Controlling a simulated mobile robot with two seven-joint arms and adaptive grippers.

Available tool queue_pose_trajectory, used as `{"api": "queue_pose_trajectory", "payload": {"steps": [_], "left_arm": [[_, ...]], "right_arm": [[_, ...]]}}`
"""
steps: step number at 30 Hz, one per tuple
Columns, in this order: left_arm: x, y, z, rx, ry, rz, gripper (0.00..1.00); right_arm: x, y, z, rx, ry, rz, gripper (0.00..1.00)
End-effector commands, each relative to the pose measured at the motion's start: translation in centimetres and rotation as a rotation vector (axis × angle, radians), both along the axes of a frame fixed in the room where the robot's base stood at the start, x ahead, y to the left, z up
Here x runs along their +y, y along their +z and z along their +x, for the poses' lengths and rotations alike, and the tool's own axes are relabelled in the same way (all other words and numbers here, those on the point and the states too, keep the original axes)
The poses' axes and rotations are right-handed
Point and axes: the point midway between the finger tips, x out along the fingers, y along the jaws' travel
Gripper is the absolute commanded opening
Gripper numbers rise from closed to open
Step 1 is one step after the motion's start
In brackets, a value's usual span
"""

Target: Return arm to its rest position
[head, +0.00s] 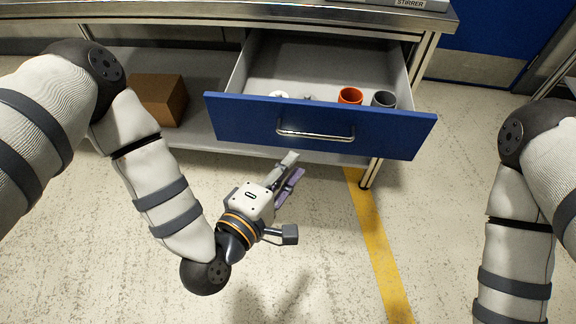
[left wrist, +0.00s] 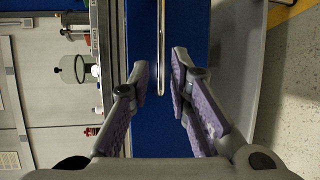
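My left gripper (head: 291,169) is in front of and below the blue drawer (head: 240,115), with its fingers pointing toward the drawer. The gripper appears apart from the handle. The drawer is pulled open. My right arm (head: 518,235) hangs at the right edge of the head view; its gripper is out of view.
The open drawer holds an orange cup (head: 350,96), a dark grey cup (head: 383,100) and small white and metal items. A brown box (head: 160,99) sits on the lower shelf. A metal-edged workbench (head: 250,14) is above. The floor in front is clear, with a yellow stripe (head: 378,250).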

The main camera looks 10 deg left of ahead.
Motion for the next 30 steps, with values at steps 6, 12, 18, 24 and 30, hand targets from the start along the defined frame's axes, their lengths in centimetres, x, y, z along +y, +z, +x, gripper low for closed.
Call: {"api": "queue_pose_trajectory", "payload": {"steps": [6,12,18,24,30], "left_arm": [[0.0,-0.1,0.0,0.002,-0.002,0.004,0.18],[1.3,-6.6,-6.9,0.236,-0.250,0.413,0.18],[10.1,-12.5,-22.3,0.647,-0.766,0.959,0.18],[16.7,-11.3,-31.6,0.902,-1.095,1.122,0.18],[17.7,-10.9,-33.2,0.949,-1.156,1.133,0.18]], "right_arm": [[0.0,0.0,0.0,0.000,0.000,0.000,0.40],[0.0,1.3,1.2,-0.040,-0.001,0.000,0.40],[0.0,3.0,2.9,-0.099,-0.002,0.001,0.40],[0.0,3.7,3.6,-0.126,-0.003,0.000,0.40],[0.0,3.7,3.6,-0.125,-0.003,0.000,0.40]]}}
